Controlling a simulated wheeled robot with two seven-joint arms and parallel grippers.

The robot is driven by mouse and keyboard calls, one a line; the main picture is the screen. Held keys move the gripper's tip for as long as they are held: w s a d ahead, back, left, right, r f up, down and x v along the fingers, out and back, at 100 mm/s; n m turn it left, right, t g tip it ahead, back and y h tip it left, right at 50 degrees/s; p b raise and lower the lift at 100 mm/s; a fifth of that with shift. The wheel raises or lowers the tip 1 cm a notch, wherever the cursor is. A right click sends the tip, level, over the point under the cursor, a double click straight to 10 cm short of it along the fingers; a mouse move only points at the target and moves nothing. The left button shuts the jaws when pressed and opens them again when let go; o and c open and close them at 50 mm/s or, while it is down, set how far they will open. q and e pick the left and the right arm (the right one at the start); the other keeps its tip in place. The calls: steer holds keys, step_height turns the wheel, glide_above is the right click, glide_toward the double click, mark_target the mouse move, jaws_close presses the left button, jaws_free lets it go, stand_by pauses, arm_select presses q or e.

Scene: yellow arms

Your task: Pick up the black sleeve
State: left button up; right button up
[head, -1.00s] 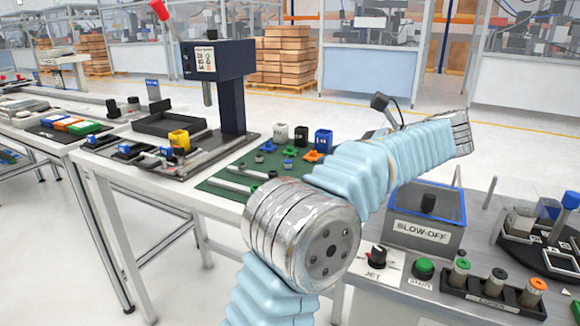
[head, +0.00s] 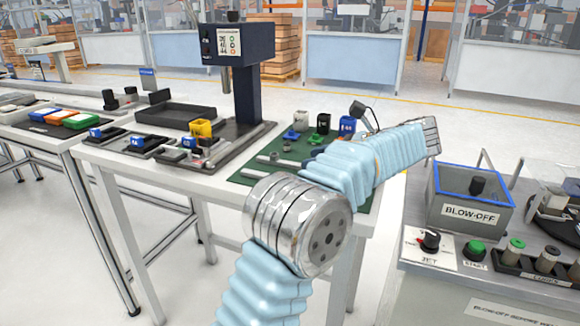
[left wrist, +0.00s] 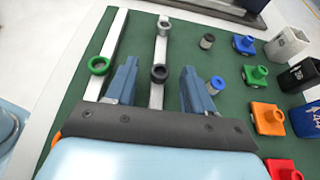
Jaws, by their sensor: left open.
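The black sleeve (left wrist: 160,73) is a small dark ring in the left wrist view, at a pale bar on the green mat (left wrist: 228,133). My left gripper (left wrist: 158,80) is open, with one blue-grey finger on each side of the black sleeve. The jaws look empty; I cannot tell the height of the fingertips over the mat. My right gripper is not in view.
In the left wrist view a green ring (left wrist: 98,66) lies left, a grey ring (left wrist: 163,20) beyond, a blue ring (left wrist: 217,82) right. Coloured stands and a black bin (left wrist: 300,76) line the right. In the head view a blow-off box (head: 470,205) stands right, a press (head: 245,90) behind.

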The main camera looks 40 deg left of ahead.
arm_select(q)
steer(key=shift+w+f, duration=0.1)
steer(key=shift+f, duration=0.1)
steer(key=shift+r, duration=0.15)
jaws_close()
